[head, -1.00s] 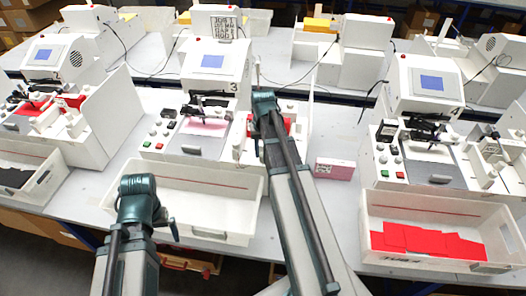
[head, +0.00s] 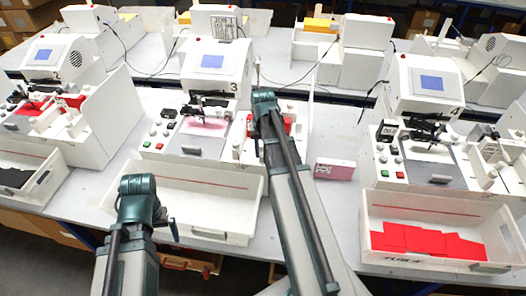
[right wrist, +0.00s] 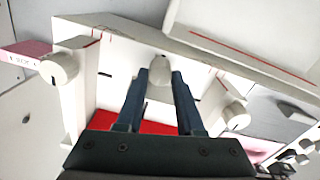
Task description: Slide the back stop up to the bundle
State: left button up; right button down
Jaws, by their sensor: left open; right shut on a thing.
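In the right wrist view my right gripper (right wrist: 160,85) is shut on a white rounded knob (right wrist: 160,66) inside a white-walled feed tray (right wrist: 112,72). The knob appears to be the back stop's; its lower part is hidden between the fingers. The red bundle (right wrist: 143,127) lies in the tray, partly covered by my gripper. In the head view the red bundle (head: 288,122) shows beside my right arm, which hides the right gripper and the back stop. My left gripper (head: 170,226) is open and empty over the front white bin, apart from the plotter; its fingers show only partly.
White plotter 3 (head: 207,70) stands left of the tray. A pink box (head: 334,169) lies on the table to the right, and it also shows in the right wrist view (right wrist: 24,54). White side knobs (right wrist: 58,68) flank the gripper. A bin (head: 440,215) holds red sheets.

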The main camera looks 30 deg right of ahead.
jog(key=w+d, duration=0.1)
jog(key=w, duration=0.1)
jog(key=w+d, duration=0.2)
jog(key=shift+d, duration=0.1)
jog(key=c, duration=0.5)
grip_release()
jog(key=shift+r, duration=0.15)
notch_tip(320, 180, up, 14)
jog(key=p, duration=1.4)
jog(key=shift+f, duration=0.2)
